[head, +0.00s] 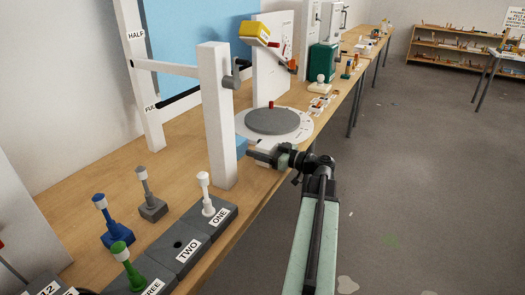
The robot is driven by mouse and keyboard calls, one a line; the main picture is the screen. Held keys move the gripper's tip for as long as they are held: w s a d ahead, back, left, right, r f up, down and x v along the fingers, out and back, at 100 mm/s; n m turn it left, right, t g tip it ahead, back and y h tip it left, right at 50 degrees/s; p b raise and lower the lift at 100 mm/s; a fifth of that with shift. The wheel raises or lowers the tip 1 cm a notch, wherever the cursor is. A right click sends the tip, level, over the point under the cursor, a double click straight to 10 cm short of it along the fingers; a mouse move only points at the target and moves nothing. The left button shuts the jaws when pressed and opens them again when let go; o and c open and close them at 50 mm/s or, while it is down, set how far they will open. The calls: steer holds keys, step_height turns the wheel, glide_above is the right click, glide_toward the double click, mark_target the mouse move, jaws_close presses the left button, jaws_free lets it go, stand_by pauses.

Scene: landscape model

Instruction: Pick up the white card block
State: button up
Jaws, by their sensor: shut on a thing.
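My gripper (268,153) is at the end of my arm, over the front edge of the bench beside the white post. It is shut on a small pale piece, which looks like the white card block (260,161). The fingers hide part of the block. The gripper is just in front of a round grey turntable (272,121) on a white disc. I cannot tell whether the block touches the bench.
A white upright post (217,115) stands close left of my gripper. Dark blocks marked ONE and TWO (187,250) lie at the front, with a white peg (206,193) in ONE. Blue, grey and green pegs stand nearby. Open floor (420,190) lies to the right.

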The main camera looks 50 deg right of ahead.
step_height(320, 180, up, 4)
steer(key=p, duration=0.4)
steer(key=shift+r, duration=0.1)
steer(key=w+d+v, duration=0.1)
steer(key=d+v, duration=0.1)
steer(key=v, duration=1.4)
step_height(320, 180, up, 22)
steer(key=p, duration=2.2)
step_height(320, 180, down, 21)
steer(key=b, duration=2.1)
